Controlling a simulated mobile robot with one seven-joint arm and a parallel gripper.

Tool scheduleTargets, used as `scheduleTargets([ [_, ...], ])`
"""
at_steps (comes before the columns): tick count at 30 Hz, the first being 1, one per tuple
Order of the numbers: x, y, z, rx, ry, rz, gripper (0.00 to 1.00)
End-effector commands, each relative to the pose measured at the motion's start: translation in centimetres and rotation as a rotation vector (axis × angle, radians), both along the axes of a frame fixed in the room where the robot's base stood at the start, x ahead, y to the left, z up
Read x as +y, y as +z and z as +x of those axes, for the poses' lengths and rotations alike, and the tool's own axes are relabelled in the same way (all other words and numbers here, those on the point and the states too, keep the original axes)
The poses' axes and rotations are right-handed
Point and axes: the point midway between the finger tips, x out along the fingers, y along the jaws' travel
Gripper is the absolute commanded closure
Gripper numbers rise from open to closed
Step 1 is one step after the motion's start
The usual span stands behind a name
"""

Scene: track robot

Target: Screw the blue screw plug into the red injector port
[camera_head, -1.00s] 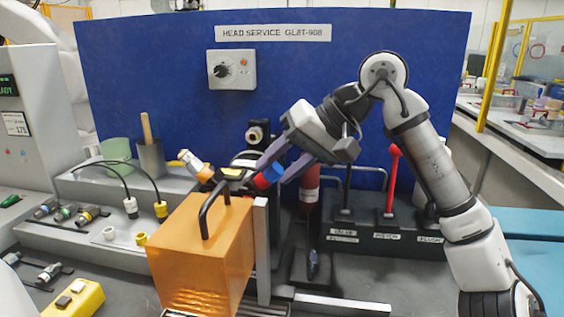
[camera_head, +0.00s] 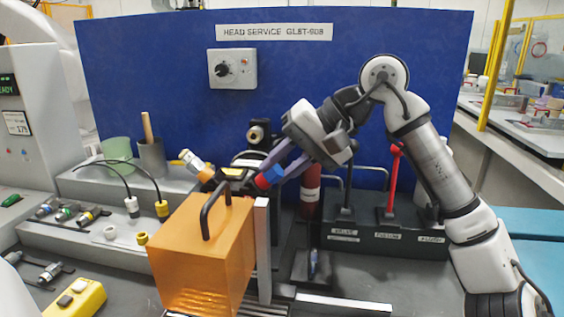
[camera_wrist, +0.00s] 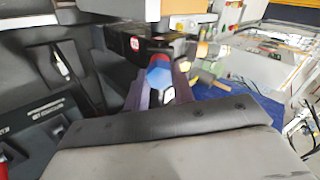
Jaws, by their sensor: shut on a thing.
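The blue screw plug (camera_head: 275,173) sits between the purple fingers of my gripper (camera_head: 281,168), which are shut on it. It lies against the red injector port (camera_head: 262,182) on the dark injector body, behind the orange block. Plug and port look in line and touching, tilted; I cannot tell how deep the plug is in. In the wrist view the blue plug (camera_wrist: 159,73) shows between the fingertips (camera_wrist: 158,88), and the port is mostly hidden behind it.
The orange block (camera_head: 222,240) with a black handle (camera_head: 215,205) stands close in front. A black stand with a red lever (camera_head: 391,180) is to the right. The blue panel (camera_head: 300,80) rises behind. Cables with white and yellow ends (camera_head: 162,208) lie left.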

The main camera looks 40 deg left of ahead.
Motion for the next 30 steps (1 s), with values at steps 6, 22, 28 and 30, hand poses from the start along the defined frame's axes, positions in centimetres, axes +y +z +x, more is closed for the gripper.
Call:
scheduleTargets([
  [6,0.15,-0.63,0.37,0.200,-0.228,-0.108,1.00],
  [22,0.11,-0.63,0.49,0.509,-0.571,-0.254,1.00],
  [28,0.09,-0.60,0.52,0.512,-0.576,-0.255,1.00],
  [30,0.07,-0.56,0.54,0.537,-0.604,-0.266,1.00],
])
